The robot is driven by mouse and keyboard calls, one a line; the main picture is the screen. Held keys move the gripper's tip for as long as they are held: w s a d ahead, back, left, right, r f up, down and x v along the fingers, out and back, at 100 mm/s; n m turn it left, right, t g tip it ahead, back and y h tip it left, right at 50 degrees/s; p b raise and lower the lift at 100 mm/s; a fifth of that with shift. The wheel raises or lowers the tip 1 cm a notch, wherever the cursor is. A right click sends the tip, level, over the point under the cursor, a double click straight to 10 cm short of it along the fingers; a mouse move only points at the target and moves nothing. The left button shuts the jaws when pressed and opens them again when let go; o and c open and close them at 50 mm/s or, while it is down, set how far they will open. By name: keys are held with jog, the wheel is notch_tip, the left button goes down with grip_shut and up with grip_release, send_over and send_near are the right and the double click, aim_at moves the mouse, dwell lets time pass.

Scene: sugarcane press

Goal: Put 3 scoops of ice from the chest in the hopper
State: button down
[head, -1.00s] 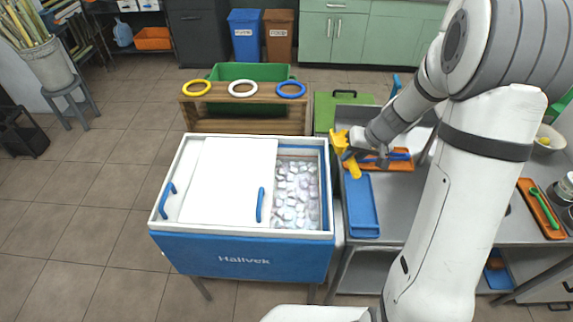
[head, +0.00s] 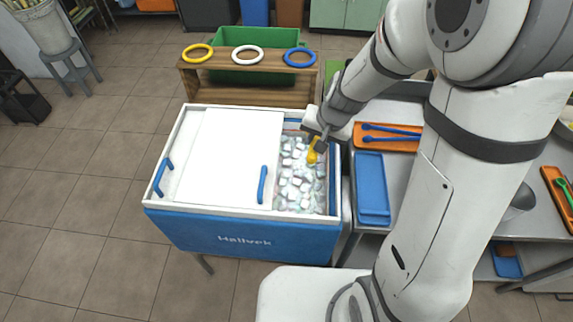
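The blue and white ice chest (head: 235,238) stands left of centre. Its white cover (head: 232,150) lies over the left part. The right part is open and shows many pale ice cubes (head: 296,188). My gripper (head: 315,146) is over the back right of this opening, pointing down. A yellow piece (head: 313,153) shows at its tip, just above or touching the ice. I cannot tell whether it is a finger or a held scoop, nor whether the fingers are open. I cannot make out the hopper.
A wooden rack (head: 262,91) with yellow, white and blue rings stands behind the chest. Right of it, a metal table holds an orange tray (head: 371,145) with blue tools and an empty-looking blue tray (head: 372,200). My arm hides much of the table.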

jog(key=s+a+f+m+h+b, duration=0.1)
jog(key=s+a+f+m+b, duration=0.1)
jog(key=s+a, duration=0.4)
notch_tip(320, 180, down, 18)
jog(key=w+g+y+b, duration=0.15)
jog(key=g+b, duration=0.25)
jog(key=b, duration=1.2)
jog(key=shift+w+d, duration=1.15)
jog(key=shift+w, duration=1.05)
jog(key=s+a+r+t+h+p, duration=0.1)
jog(key=s+r+t+p, duration=0.1)
jog(key=r+p, duration=0.4)
jog(key=s+a+r+t+h+p, duration=0.1)
jog(key=s+r+t+p, duration=0.1)
jog(key=r+p, duration=0.4)
jog(key=shift+s+r+t, duration=0.3)
jog(key=shift+s+r, duration=0.45)
jog(key=shift+r, duration=1.9)
